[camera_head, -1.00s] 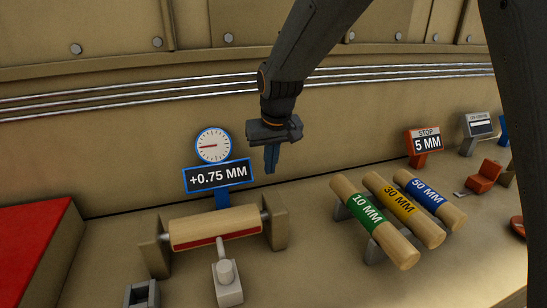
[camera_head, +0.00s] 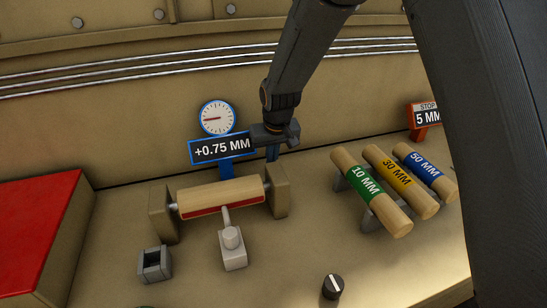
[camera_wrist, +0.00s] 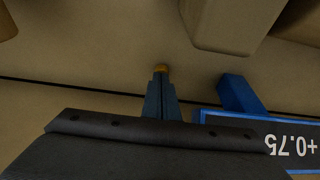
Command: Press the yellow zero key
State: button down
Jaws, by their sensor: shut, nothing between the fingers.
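My gripper (camera_head: 272,154) points down, shut and empty, just right of the blue-framed display (camera_head: 222,149) that reads "+0.75 MM". In the wrist view, my blue fingers (camera_wrist: 160,82) are together, and a small yellow key (camera_wrist: 161,68) shows right at their tips. I cannot tell whether the tips touch it. The key cannot be made out in the head view. The round dial (camera_head: 217,118) stands above the display. The display's edge also shows in the wrist view (camera_wrist: 258,124), close beside my fingers.
A wooden roller (camera_head: 220,195) sits between two brown blocks in front of the display. Rods marked 10 MM (camera_head: 365,182), 30 MM (camera_head: 397,180) and 50 MM (camera_head: 426,170) rest to the right. A red-topped box (camera_head: 35,225) stands left. A black knob (camera_head: 333,287) is in front.

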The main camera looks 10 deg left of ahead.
jog(key=shift+f, duration=0.1)
jog(key=shift+f+b, duration=0.5)
jog(key=shift+f, duration=0.3)
jog(key=shift+s+d+f, duration=0.15)
jog(key=shift+s, duration=0.15)
jog(key=r+p, duration=0.1)
jog(key=r, duration=0.3)
jog(key=r+p, duration=0.1)
jog(key=r, duration=0.1)
jog(key=shift+w+r+p, duration=0.2)
jog(key=shift+w+p, duration=0.05)
jog(key=shift+p, duration=0.1)
jog(key=a+b+v, duration=0.1)
jog(key=b+v, duration=0.1)
jog(key=v, duration=0.7)
jog(key=shift+d, duration=0.4)
jog(key=shift+d, duration=0.1)
